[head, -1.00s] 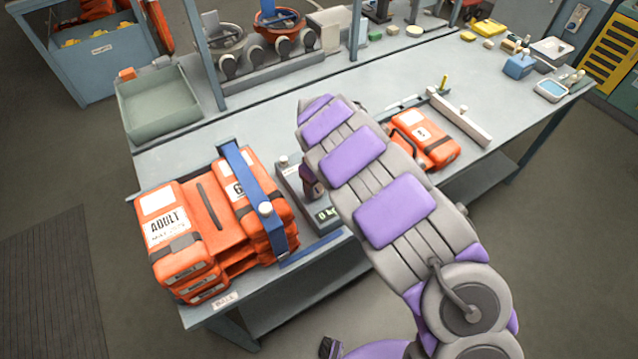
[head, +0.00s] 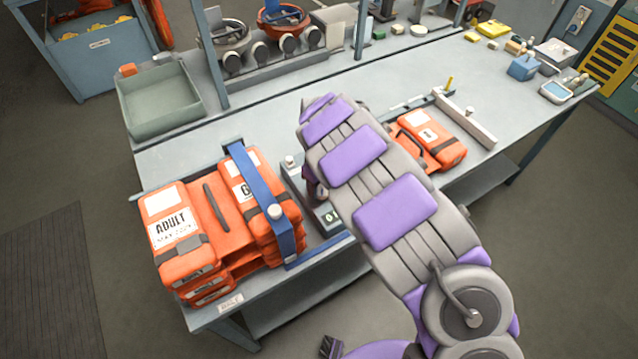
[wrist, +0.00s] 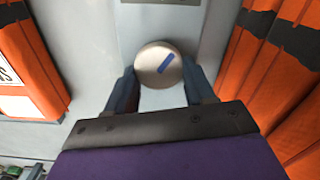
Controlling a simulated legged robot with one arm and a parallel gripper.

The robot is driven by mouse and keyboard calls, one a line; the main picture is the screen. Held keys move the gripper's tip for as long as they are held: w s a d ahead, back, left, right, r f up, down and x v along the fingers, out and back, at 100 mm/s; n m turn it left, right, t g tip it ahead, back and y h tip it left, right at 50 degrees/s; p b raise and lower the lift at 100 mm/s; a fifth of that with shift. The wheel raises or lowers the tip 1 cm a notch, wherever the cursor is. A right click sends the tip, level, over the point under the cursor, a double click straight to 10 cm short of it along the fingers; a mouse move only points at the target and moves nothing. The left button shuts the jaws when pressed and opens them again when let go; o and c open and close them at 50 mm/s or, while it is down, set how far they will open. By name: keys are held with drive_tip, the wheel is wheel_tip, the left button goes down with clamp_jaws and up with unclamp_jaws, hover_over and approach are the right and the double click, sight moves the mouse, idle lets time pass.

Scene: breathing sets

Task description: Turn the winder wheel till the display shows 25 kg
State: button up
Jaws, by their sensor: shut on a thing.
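The winder wheel (wrist: 158,64) is a round pale knob with a blue mark slanting across its face, in the wrist view. My gripper (wrist: 160,92) is shut on it, with one dark finger at each side of its lower rim. The display (head: 330,215) is a small dark panel on the grey unit (head: 290,172) beside the orange packs in the head view. Its readout begins with 0; my arm covers the rest. My arm also hides the wheel and most of the gripper in the head view.
Stacked orange packs (head: 208,222) with a blue bar (head: 264,200) stand close at left. Another orange pack (head: 432,140) lies right of my arm, near a pale bar (head: 465,118). A green tray (head: 160,102) stands at the back left. The bench (head: 400,72) is clear behind my arm.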

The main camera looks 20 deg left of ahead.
sight(322, 186)
drive_tip(key=m, duration=0.3)
drive_tip(key=m+p, duration=0.1)
drive_tip(key=m, duration=0.1)
drive_tip(key=shift+w+d+r+m+p, duration=0.1)
drive_tip(key=shift+w+r+m+p, duration=0.05)
drive_tip(key=shift+m+p, duration=0.2)
drive_tip(key=m, duration=0.5)
drive_tip(key=shift+d+p, duration=0.1)
drive_tip(key=shift+p, duration=0.2)
drive_tip(key=shift+w, duration=0.1)
drive_tip(key=o, duration=0.8)
drive_tip(key=shift+o, duration=1.2)
wheel_tip(322, 186, up, 17)
drive_tip(key=p, duration=0.1)
